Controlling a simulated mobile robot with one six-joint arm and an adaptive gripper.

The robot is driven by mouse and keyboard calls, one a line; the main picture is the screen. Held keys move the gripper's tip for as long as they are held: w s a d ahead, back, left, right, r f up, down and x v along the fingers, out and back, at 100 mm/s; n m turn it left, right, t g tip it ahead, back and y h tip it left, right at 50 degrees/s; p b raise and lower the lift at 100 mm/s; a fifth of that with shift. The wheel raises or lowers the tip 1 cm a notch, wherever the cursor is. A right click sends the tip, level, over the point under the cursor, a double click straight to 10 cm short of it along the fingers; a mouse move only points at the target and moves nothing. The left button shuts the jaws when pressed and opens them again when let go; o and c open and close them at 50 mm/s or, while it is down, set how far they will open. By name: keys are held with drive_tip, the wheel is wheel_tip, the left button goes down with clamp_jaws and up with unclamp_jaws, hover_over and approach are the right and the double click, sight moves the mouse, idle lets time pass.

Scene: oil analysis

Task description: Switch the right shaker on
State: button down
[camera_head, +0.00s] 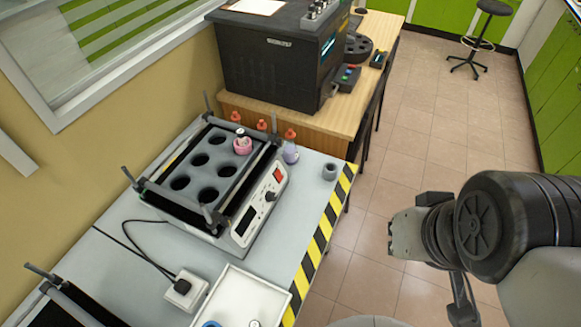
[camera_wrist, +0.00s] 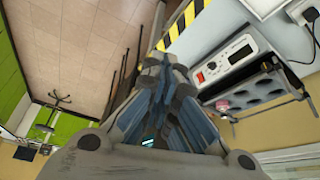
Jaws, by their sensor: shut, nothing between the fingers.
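The right shaker (camera_head: 258,207) stands on the grey table in the head view, with a dark rack of several round holes on top. Its white front panel carries a small red square (camera_head: 278,174), a knob (camera_head: 270,196) and a dark display. The wrist view shows the same panel (camera_wrist: 228,60) upper right, with the red square (camera_wrist: 201,77) at its near-left end. A pink-ringed bottle (camera_head: 242,147) sits in one rack hole; the other visible holes look empty. My gripper (camera_wrist: 158,80) is shut and empty, apart from the shaker, to the left of its panel in the wrist view.
Another shaker (camera_head: 65,305) is partly visible at lower left. A white tray (camera_head: 238,300), a power socket with cables (camera_head: 184,289), a small grey cup (camera_head: 329,171) and orange-capped bottles are near the shaker. A dark machine (camera_head: 270,60) stands behind. Open floor lies beyond the striped table edge.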

drive_tip(key=shift+w, duration=0.1)
drive_tip(key=w+f+m+t+p, duration=0.1)
drive_tip(key=w+f+m+t, duration=0.15)
drive_tip(key=w, duration=1.05)
drive_tip(key=w+f+m+t+p, duration=0.1)
drive_tip(key=w+f+m+t, duration=0.2)
drive_tip(key=w, duration=0.9)
drive_tip(key=w+a+f+m+t+y, duration=0.15)
drive_tip(key=w+a+f+m, duration=0.35)
drive_tip(key=w+f, duration=0.5)
drive_tip(key=s+a+f+m+t+y, duration=0.1)
drive_tip(key=a+f+m+y, duration=0.1)
drive_tip(key=f, duration=0.5)
drive_tip(key=s+a+f+m+t+y+p, duration=0.1)
drive_tip(key=s+a+f+m+t+y, duration=0.1)
drive_tip(key=f+m, duration=0.4)
drive_tip(key=shift+s+a+f+y+p, duration=0.3)
drive_tip(key=shift+a+y, duration=0.25)
drive_tip(key=shift+a, duration=0.6)
drive_tip(key=shift+w+a+f, duration=0.1)
